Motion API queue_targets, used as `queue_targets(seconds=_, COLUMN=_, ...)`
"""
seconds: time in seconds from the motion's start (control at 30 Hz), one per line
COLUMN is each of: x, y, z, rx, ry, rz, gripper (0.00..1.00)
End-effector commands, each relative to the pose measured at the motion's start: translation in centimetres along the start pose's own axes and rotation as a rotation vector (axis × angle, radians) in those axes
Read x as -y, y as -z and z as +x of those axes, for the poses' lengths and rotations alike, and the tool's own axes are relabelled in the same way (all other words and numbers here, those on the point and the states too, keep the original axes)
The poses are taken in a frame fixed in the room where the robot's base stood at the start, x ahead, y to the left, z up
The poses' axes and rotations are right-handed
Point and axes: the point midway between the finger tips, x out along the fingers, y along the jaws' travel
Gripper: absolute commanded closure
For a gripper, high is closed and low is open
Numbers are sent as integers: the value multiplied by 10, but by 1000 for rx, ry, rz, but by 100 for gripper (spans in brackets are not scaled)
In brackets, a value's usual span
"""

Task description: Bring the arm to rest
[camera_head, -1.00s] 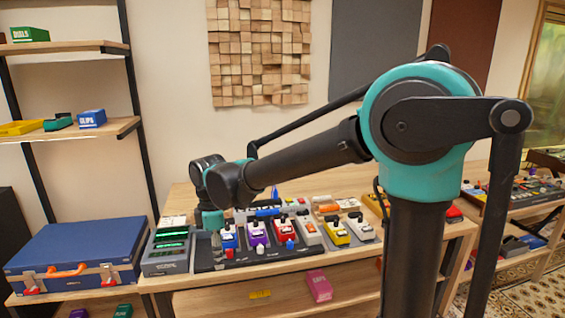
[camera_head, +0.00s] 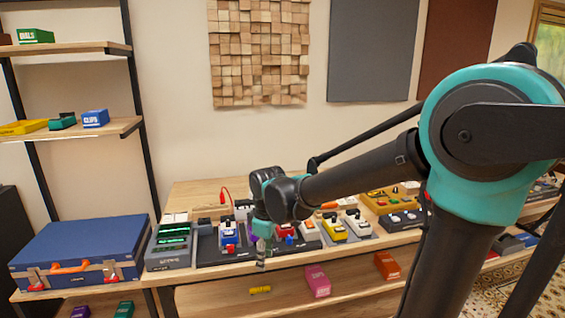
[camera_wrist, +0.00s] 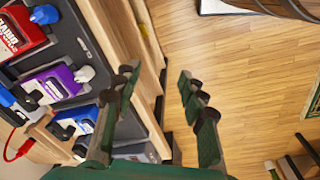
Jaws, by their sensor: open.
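My gripper (camera_wrist: 165,95) is open in the wrist view, its two green fingers spread with nothing between them. It points down past the bench's front edge, with the wooden floor below. In the head view my gripper (camera_head: 262,262) hangs at the front of the pedalboard (camera_head: 222,256), partly in front of the pedals. My arm reaches in from the right, bent at its teal joint. Whether the gripper touches anything there is hard to tell.
Purple (camera_wrist: 58,82) and red pedals (camera_wrist: 20,32) lie close to one finger. A rack device (camera_head: 168,245) and a blue case (camera_head: 80,250) stand to the left. A shelf below holds a pink box (camera_head: 317,281). Shelves (camera_head: 70,130) rise at far left.

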Motion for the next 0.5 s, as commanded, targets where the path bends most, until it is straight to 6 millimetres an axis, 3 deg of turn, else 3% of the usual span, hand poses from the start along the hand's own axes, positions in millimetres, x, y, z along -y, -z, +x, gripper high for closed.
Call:
queue_targets(seconds=0.2, x=-19, y=-100, z=20, rx=-56, ry=-73, rz=430, gripper=58)
queue_targets(seconds=0.4, x=-11, y=-188, z=42, rx=-120, ry=-148, rz=846, gripper=58)
queue_targets(seconds=0.5, x=-2, y=-221, z=52, rx=-152, ry=-181, rz=1020, gripper=58)
